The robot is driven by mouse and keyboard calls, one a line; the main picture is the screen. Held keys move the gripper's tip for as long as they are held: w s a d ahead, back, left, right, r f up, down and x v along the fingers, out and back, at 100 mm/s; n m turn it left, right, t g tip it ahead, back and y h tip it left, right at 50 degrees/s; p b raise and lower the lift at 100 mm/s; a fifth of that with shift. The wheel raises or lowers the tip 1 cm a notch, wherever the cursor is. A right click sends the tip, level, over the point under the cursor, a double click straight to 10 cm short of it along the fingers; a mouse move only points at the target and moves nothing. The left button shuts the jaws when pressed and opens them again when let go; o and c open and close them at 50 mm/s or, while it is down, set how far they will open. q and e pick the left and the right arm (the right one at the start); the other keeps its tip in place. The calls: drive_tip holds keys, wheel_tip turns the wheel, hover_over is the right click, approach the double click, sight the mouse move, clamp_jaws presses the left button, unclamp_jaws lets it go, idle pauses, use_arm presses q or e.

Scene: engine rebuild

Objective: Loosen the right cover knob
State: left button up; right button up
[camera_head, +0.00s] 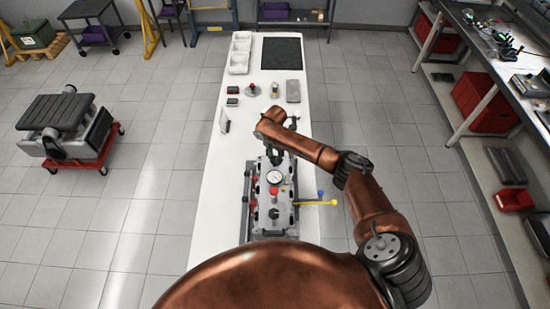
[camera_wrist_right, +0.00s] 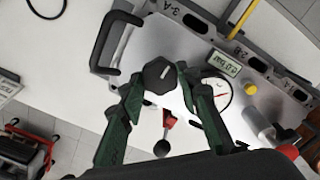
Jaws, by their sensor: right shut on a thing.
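The engine block (camera_head: 270,222) stands on the long white table, with a dial gauge (camera_head: 274,177) on its top cover. In the right wrist view a black faceted knob (camera_wrist_right: 159,76) sits on the grey cover (camera_wrist_right: 195,35). My right gripper (camera_wrist_right: 159,88) has its green fingers closed on both sides of that knob. In the head view my right gripper (camera_head: 276,156) is over the far end of the engine, and the held knob is hard to make out there. Another black knob (camera_head: 273,213) shows at the near end of the cover. My left gripper is not in view.
A red knob (camera_head: 273,191) stands beside the gauge. A yellow-handled lever (camera_head: 320,203) sticks out to the right of the engine. White bins (camera_head: 239,55), a black mat (camera_head: 282,54) and small parts lie farther back. A black handle (camera_wrist_right: 118,45) rises close to my right gripper.

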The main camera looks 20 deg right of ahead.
sight(275, 159)
drive_tip(key=shift+n, duration=0.3)
drive_tip(key=o, duration=1.2)
drive_tip(key=shift+c, duration=0.2)
wheel_tip(275, 159, up, 12)
idle(0.4)
